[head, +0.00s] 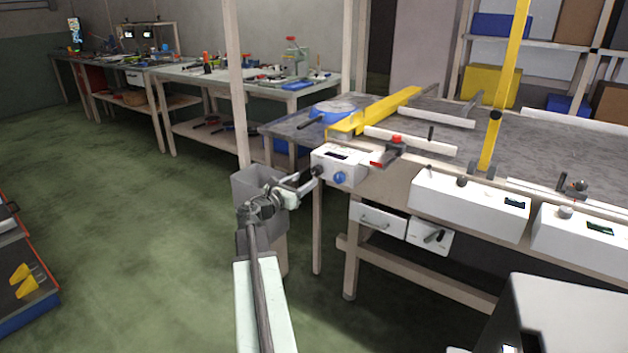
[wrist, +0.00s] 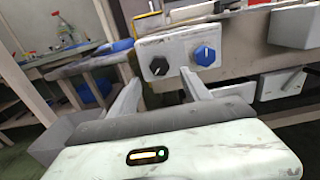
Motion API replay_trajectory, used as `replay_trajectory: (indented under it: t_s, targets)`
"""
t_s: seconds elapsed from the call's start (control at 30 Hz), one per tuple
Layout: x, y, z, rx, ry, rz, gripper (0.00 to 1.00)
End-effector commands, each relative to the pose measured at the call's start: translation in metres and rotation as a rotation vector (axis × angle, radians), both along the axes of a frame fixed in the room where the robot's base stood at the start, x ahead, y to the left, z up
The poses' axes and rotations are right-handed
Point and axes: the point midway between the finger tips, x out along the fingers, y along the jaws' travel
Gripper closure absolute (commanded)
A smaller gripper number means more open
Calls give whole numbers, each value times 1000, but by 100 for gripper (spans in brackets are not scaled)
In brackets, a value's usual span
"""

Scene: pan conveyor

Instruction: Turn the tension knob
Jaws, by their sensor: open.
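A white control box (head: 335,165) is on the near left end of the long bench. It carries a black knob (head: 317,171) and a blue knob (head: 340,178); I cannot read which is marked tension. In the wrist view the black knob (wrist: 159,67) has a pale pointer line and the blue knob (wrist: 205,56) is to its right. My gripper (wrist: 159,78) is open and empty. Its fingertips point at the box, with the black knob seen between them and the blue knob outside the right finger. I cannot tell whether either finger touches the black knob.
A grey bin (head: 262,190) stands below my arm, beside a bench post. Other white boxes (head: 468,205) line the bench's front edge.

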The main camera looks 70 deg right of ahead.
Motion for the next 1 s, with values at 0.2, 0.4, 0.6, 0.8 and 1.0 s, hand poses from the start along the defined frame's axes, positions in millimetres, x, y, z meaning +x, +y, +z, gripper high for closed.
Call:
replay_trajectory:
  t_s: [0.2,0.4,0.6,0.8,1.0]
  targets:
    - [-7,-32,0,0,-3,-2,44]
    - [-16,-66,0,1,-4,-2,44]
    - [-18,-71,0,1,-4,1,44]
    - [-17,-71,0,1,-4,1,72]
    - [-17,-68,0,1,-5,2,100]
